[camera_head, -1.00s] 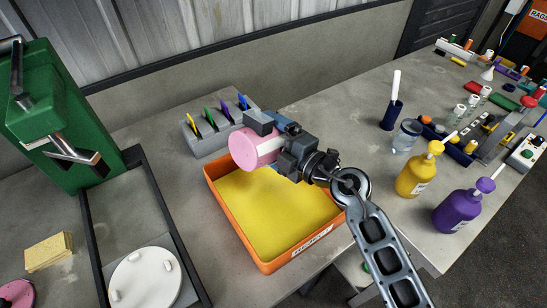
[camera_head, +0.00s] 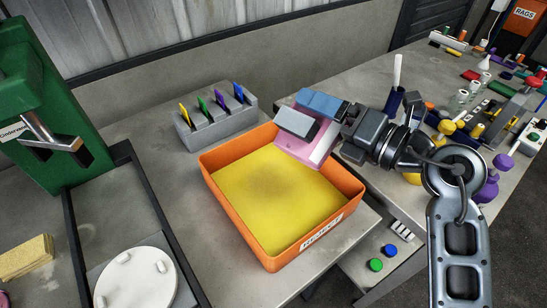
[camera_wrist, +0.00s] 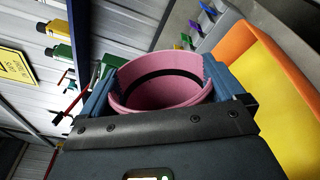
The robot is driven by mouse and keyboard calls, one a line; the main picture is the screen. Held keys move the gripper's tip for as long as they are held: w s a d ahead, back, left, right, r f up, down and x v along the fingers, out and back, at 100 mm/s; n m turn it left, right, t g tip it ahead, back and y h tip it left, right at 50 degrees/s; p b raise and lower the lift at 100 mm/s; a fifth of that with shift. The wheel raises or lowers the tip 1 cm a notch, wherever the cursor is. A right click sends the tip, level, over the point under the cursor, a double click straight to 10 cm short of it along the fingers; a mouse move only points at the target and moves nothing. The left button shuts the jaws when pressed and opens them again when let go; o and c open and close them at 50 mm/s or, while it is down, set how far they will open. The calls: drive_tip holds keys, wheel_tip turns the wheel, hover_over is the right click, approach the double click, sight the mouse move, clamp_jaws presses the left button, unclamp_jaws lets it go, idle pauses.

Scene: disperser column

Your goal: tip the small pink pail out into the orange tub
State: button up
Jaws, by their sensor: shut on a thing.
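The small pink pail (camera_head: 312,152), with a pale label, is held over the right part of the orange tub (camera_head: 352,187). My gripper (camera_head: 308,120) is shut on it and partly covers it. In the wrist view my gripper (camera_wrist: 165,92) has a finger on each side of the pail (camera_wrist: 165,88). That view looks into its open mouth; I see pink walls and a dark band, no contents, but the bottom is not clearly visible. The tub holds a flat yellow fill with a darker patch in the middle. The pail's exact tilt is hard to tell.
A grey rack (camera_head: 215,120) with several coloured cards stands behind the tub. A green press (camera_head: 42,115) and a white round plate (camera_head: 135,281) are on the left. Bottles and a purple container crowd the right bench. Blue and green buttons (camera_head: 383,257) sit below the tub.

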sight(294, 121)
drive_tip(key=s+a+n+g+y+b, duration=0.1)
drive_tip(key=n, duration=0.2)
drive_tip(key=s+a+r+n+g+y+b, duration=0.1)
drive_tip(key=a+n, duration=0.1)
drive_tip(key=n, duration=0.2)
drive_tip(key=s+a+r+n+g+y+b, duration=0.1)
drive_tip(key=s+a+n+g, duration=0.1)
drive_tip(key=n, duration=0.1)
drive_tip(key=shift+a+r+n, duration=0.1)
drive_tip(key=shift+n, duration=0.2)
drive_tip(key=s+a+r+n+g+y+b, duration=0.1)
drive_tip(key=s+a+n+g+y+b, duration=0.1)
drive_tip(key=n, duration=0.5)
drive_tip(key=s+a+g+b, duration=0.1)
drive_tip(key=s+g, duration=0.1)
drive_tip(key=s, duration=0.1)
drive_tip(key=shift+s+a+r+n+g, duration=0.3)
drive_tip(key=shift+a+r+g, duration=0.05)
drive_tip(key=shift+a+g, duration=0.05)
drive_tip(key=shift+s, duration=0.1)
